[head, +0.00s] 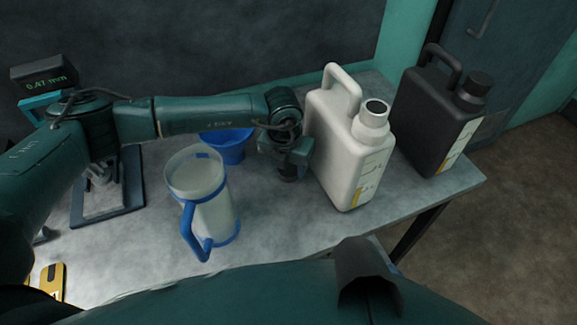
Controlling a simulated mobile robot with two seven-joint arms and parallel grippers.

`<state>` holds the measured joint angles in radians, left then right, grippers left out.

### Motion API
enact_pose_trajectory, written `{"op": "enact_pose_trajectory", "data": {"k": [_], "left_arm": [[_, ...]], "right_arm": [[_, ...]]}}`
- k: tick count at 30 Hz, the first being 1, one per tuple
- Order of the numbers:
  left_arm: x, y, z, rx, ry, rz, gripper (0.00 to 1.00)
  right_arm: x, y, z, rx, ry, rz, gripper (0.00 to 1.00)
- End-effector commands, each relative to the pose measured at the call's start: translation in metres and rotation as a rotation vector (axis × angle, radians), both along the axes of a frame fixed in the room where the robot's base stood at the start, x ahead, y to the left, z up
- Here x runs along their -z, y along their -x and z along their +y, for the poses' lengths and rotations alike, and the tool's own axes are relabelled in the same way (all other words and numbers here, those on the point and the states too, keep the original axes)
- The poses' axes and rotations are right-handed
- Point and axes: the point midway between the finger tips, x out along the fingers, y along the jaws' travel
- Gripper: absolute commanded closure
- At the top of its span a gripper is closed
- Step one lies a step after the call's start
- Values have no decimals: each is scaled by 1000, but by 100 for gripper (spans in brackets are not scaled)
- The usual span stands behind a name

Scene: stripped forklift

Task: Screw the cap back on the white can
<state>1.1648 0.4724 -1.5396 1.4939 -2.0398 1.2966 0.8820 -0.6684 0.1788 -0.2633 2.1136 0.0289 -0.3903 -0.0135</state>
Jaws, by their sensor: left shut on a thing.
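The white can (342,150) stands upright on the grey bench, right of the middle. Its neck (373,120) has no cap, and its dark mouth faces up. My left gripper (287,170) is just left of the can, low over the bench, pointing down. It is shut on a small dark thing that looks like the cap (287,178), mostly hidden by the gripper. I cannot tell whether that thing touches the bench. My right gripper is out of view.
A black can (432,120) with its cap on stands right of the white can. A clear jug (205,195) with a blue handle stands at front left, with a blue funnel (228,148) behind it. A gauge stand (108,205) is at far left.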

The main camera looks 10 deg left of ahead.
Motion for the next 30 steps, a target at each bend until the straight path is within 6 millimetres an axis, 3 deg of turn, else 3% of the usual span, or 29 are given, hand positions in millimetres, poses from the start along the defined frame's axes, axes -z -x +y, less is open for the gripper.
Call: {"op": "enact_pose_trajectory", "data": {"k": [5, 14, 20, 30], "left_arm": [[-17, -1, 0, -1, 1, -2, 74], [-73, -1, 0, 1, 3, -5, 74], [-119, -1, -1, 1, 3, -7, 74], [-215, -1, -1, 1, 2, -7, 74]], "right_arm": [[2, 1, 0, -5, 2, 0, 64], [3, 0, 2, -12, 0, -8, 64], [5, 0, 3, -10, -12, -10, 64], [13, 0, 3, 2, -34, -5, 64]]}}
